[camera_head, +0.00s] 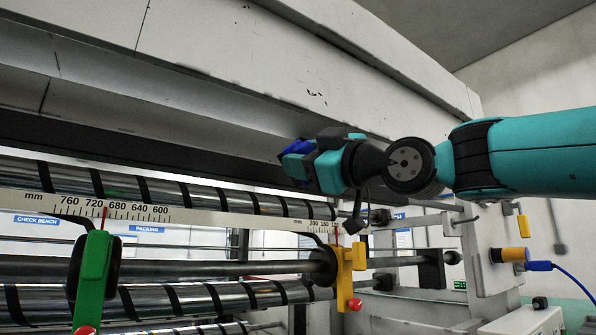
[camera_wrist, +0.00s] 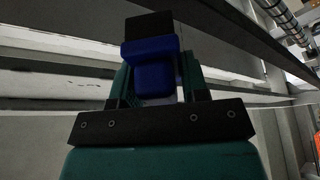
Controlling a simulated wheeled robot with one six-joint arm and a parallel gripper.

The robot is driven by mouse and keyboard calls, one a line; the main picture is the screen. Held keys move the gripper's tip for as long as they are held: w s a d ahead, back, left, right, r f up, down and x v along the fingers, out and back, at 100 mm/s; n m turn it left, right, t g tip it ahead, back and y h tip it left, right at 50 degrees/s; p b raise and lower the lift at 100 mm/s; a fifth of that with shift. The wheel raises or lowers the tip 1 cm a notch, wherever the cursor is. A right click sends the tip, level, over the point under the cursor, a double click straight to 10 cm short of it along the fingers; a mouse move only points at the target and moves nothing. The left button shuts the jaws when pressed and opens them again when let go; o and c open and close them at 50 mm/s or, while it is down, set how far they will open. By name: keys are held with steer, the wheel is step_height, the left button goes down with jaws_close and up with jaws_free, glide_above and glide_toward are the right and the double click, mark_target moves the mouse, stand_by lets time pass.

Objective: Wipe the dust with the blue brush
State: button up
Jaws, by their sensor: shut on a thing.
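My gripper (camera_head: 300,160) is at the end of the teal arm, in front of the machine's upper beam in the head view. It is shut on the blue brush (camera_head: 297,147), which shows as a small blue part at its tip. In the wrist view the blue brush (camera_wrist: 155,75) sits between the fingers of my gripper (camera_wrist: 157,95), with a dark block at its far end. I cannot tell whether the brush touches a surface. I cannot make out dust for certain; small dark marks (camera_head: 317,93) show on the pale upper beam.
The pale upper beam (camera_head: 230,50) runs above my gripper. Below are striped rollers (camera_head: 180,195), a scale bar (camera_head: 210,215), a green clamp (camera_head: 93,280) and a yellow clamp (camera_head: 345,275). A side plate (camera_head: 487,240) with a blue cable stands at the right.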

steer(key=shift+s+d+b, duration=0.45)
steer(key=shift+s+b, duration=0.05)
steer(key=shift+s, duration=0.15)
steer(key=shift+s+d+b, duration=0.4)
steer(key=shift+s+b, duration=0.05)
steer(key=shift+s, duration=0.15)
